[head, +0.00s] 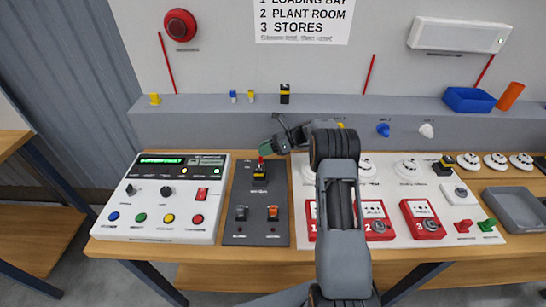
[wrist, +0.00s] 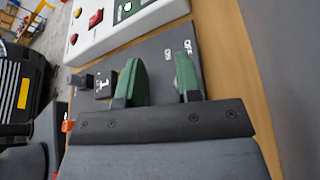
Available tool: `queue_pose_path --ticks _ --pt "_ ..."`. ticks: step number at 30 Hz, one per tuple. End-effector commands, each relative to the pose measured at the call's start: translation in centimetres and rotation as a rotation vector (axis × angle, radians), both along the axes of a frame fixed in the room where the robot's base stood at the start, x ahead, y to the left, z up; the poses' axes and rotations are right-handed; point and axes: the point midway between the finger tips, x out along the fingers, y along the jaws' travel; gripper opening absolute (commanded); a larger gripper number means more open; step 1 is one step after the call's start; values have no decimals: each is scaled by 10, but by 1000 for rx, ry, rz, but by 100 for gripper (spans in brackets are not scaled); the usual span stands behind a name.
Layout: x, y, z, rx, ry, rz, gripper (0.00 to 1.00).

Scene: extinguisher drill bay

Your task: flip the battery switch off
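The battery switch (head: 259,172) sits at the far end of the dark panel (head: 256,228) in the head view. It has a black and yellow body, with a red part showing at its top. My gripper (head: 267,148) is just above and behind it; in that view I cannot tell whether they touch. In the wrist view my gripper (wrist: 158,80) has its green fingers apart, with the dark panel (wrist: 153,45) behind them. ON and OFF labels show beyond the fingers. The switch lever is not clearly visible there, and nothing is visibly held.
A white alarm panel (head: 162,198) with coloured buttons stands left of the dark panel. A grey switch (head: 241,212) and an orange switch (head: 272,213) sit at its near end. Red call points (head: 423,218) lie to the right. A wall ledge (head: 200,112) runs behind.

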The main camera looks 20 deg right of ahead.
Motion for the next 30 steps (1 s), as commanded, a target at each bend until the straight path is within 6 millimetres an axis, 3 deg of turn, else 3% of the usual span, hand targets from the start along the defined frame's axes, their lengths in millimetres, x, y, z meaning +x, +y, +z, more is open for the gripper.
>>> queue_pose_path --ticks 8,18,30 --pt "-45 1 52 0 -3 -1 32" --pt "-106 3 78 0 -1 -1 32" --pt "-133 3 90 0 1 0 32"
